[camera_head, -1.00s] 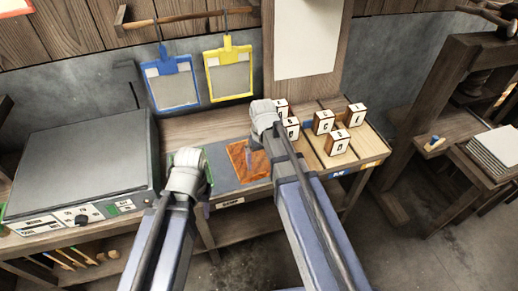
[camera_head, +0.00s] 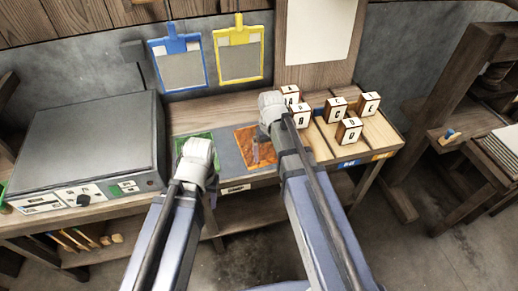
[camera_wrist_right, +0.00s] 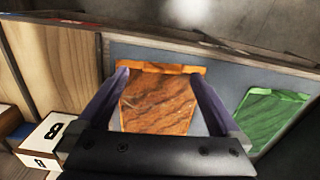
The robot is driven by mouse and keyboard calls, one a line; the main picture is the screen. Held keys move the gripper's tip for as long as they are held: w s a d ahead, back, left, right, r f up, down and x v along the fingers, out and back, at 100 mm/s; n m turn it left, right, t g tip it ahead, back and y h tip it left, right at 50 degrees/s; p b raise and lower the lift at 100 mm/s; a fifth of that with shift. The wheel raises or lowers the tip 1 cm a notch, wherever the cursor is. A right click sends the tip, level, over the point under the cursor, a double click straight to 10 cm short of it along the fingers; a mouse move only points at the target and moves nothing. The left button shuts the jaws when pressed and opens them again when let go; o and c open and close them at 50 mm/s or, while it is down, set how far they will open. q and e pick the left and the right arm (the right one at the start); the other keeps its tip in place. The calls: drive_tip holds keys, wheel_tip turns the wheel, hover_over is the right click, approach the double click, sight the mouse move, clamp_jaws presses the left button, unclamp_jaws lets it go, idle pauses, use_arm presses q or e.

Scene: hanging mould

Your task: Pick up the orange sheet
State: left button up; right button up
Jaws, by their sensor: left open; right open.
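The orange sheet (camera_head: 252,143) lies flat on a grey mat (camera_head: 226,158) on the bench; part of it is hidden by my right arm. In the right wrist view the orange sheet (camera_wrist_right: 158,103) shows between the two spread fingers of my right gripper (camera_wrist_right: 160,80), which is open and empty above it. In the head view my right gripper (camera_head: 262,152) is at the sheet's right part. My left gripper (camera_head: 197,150) is over the mat's left part, near a green sheet (camera_head: 208,137); its fingers are hidden by the wrist.
Lettered blocks (camera_head: 336,111) stand on the wooden bench right of the mat, one close to my right gripper. A grey machine (camera_head: 90,145) stands at left. Blue (camera_head: 180,68) and yellow (camera_head: 241,61) framed screens hang behind. A green sheet (camera_wrist_right: 270,118) also shows in the right wrist view.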

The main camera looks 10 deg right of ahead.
wheel_tip(320, 180, down, 4)
drive_tip(key=b, duration=0.2)
drive_tip(key=shift+a+r+b, duration=0.1)
drive_tip(key=shift+r+b, duration=0.05)
drive_tip(key=shift+b, duration=0.2)
drive_tip(key=shift+r, duration=0.1)
drive_tip(key=c, duration=1.3)
drive_tip(key=shift+r, duration=0.1)
drive_tip(key=shift+c, duration=0.2)
wheel_tip(320, 180, up, 10)
drive_tip(key=p, duration=1)
